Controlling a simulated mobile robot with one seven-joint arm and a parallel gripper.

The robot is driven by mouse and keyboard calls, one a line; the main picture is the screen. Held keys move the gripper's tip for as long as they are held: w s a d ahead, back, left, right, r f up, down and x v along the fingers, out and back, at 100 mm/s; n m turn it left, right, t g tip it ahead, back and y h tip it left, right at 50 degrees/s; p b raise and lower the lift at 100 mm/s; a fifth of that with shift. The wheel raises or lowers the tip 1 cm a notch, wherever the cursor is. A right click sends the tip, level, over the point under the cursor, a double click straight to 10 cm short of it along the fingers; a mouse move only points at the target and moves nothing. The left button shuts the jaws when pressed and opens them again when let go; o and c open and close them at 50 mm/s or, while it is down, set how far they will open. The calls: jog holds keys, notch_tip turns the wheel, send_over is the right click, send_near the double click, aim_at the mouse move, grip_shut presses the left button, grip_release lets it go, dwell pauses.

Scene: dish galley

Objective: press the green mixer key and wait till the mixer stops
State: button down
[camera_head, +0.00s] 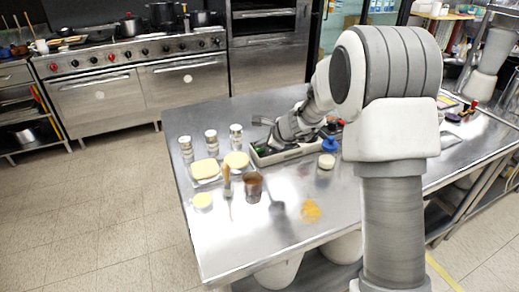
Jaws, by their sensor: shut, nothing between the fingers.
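A low grey box (294,153) with dark and coloured parts on top sits on the steel table. A small green spot (261,149) shows at its left end and may be the green key; it is too small to be sure. My gripper (266,136) is shut and empty, low over the left end of the box, close to the green spot. I cannot tell whether it touches. My arm hides part of the box. I cannot make out for certain which thing is the mixer, or whether it runs.
Several shakers (211,140), containers of yellow food (205,170), a brown cup (252,186) and a blue-topped jar (329,146) stand near the box. An orange spill (310,211) lies at the table's front. A stove (140,83) stands behind; floor at left is clear.

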aim_at(262, 150)
jog(key=shift+f, duration=0.25)
dwell(0.4)
jog(key=shift+r+p, duration=0.55)
jog(key=shift+r, duration=0.35)
jog(key=shift+r, duration=0.1)
notch_tip(262, 150, up, 5)
jog(key=p, duration=0.4)
dwell(0.4)
